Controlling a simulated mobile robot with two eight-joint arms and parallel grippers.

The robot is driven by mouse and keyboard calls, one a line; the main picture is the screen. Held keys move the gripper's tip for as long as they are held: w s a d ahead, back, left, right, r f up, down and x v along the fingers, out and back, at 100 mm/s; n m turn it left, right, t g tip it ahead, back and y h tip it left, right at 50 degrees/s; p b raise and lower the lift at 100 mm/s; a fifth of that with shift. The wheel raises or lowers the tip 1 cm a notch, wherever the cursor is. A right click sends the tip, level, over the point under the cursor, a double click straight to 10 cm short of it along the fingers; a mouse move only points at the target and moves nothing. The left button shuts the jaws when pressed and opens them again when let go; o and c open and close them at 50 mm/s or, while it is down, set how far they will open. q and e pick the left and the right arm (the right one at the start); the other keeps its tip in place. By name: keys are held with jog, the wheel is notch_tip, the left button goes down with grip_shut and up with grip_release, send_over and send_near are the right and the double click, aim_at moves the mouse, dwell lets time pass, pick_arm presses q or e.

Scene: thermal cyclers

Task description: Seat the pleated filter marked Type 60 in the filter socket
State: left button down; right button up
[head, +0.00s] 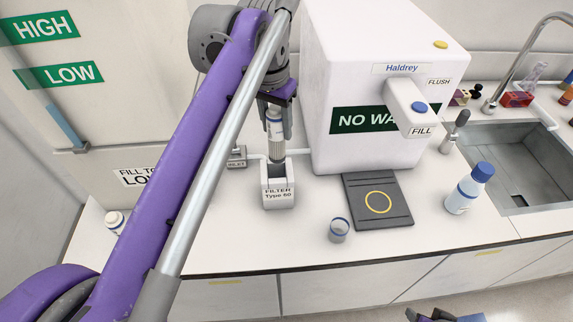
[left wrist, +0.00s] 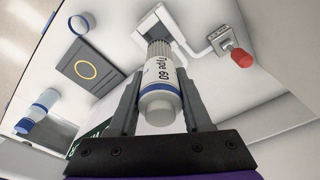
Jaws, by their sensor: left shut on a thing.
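The pleated filter (head: 277,148) is upright in my left gripper (head: 275,122), below the purple arm. In the left wrist view the filter (left wrist: 161,75) shows a white body marked Type 60, blue bands and a grey pleated end. The gripper fingers (left wrist: 163,92) are shut on its body. The white filter socket (head: 279,196), labelled "FILTER Type 60", stands on the bench right under the filter. The pleated end is at or just above the socket's opening; I cannot tell whether it has entered. Part of my right gripper (head: 432,315) shows at the bottom edge; its jaws are unclear.
A white Haldrey machine (head: 335,70) stands right of the socket, with a dark pad (head: 362,215) before it. An inlet valve (head: 237,158) joins the socket by a pipe. A small cup (head: 339,230), a blue-capped bottle (head: 464,195) and a sink (head: 515,165) lie to the right.

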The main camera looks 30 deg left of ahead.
aim_at(271, 118)
pick_arm(q)
jog(key=f, duration=0.5)
jog(key=shift+s+f, duration=0.25)
jog(key=shift+s, duration=0.1)
jog(key=shift+w+f+b, duration=0.1)
jog(key=shift+f+b, duration=0.25)
jog(key=shift+f, duration=1.65)
pick_arm(e)
jog(key=shift+s+f, duration=0.35)
jog(key=shift+f, duration=0.1)
pick_arm(q)
jog(key=shift+f, duration=0.1)
jog(key=shift+f, duration=0.15)
jog(key=shift+c, duration=1.7)
grip_release()
pick_arm(e)
jog(key=shift+f, duration=0.1)
pick_arm(q)
jog(key=r, duration=0.4)
jog(key=s+r, duration=0.1)
jog(key=r, duration=0.3)
jog(key=r+p, duration=0.1)
jog(key=r, duration=0.3)
jog(key=shift+s+r, duration=0.2)
pick_arm(e)
jog(key=shift+w+r, duration=0.2)
jog(key=shift+r, duration=0.6)
